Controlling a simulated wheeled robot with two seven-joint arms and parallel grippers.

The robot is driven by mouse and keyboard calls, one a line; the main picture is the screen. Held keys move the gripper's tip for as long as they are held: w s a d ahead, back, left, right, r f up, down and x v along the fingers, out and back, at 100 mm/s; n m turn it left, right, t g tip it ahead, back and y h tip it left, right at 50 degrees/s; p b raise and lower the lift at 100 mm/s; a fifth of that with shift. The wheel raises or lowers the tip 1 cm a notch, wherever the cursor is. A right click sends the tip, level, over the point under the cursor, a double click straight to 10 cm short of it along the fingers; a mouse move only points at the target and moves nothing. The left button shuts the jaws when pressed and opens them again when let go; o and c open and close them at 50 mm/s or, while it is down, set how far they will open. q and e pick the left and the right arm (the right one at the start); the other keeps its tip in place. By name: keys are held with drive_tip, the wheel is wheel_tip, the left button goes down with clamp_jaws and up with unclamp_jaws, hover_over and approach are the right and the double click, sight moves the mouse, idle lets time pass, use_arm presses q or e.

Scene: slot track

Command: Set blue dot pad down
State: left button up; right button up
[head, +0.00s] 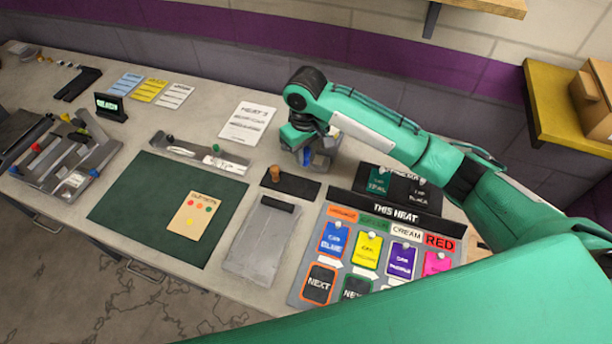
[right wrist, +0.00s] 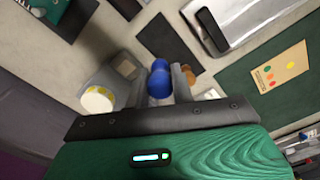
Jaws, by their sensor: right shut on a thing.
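My right gripper (right wrist: 160,84) is shut on the blue dot pad (right wrist: 158,78), a rounded dark blue piece showing between the two fingers in the right wrist view. In the head view the right gripper (head: 308,158) is low over the table's back half, with a bit of blue at its fingers. It is behind the dark pad (head: 303,191) with the brown knob (head: 275,173). I cannot tell whether the blue piece touches anything below. My left gripper is not in view.
A grey holder with a round yellow-and-white top (right wrist: 97,100) stands close beside the gripper. The heat board (head: 449,222) with several cards is to the right.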

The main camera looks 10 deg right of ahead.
wheel_tip(320, 180, down, 11)
drive_tip(key=shift+f+p, duration=0.1)
drive_tip(key=shift+p, duration=0.85)
drive_tip(key=o, duration=1)
wheel_tip(320, 180, up, 12)
drive_tip(key=shift+f+b, duration=0.15)
drive_tip(key=shift+b, duration=1.05)
drive_tip(key=shift+r, duration=0.25)
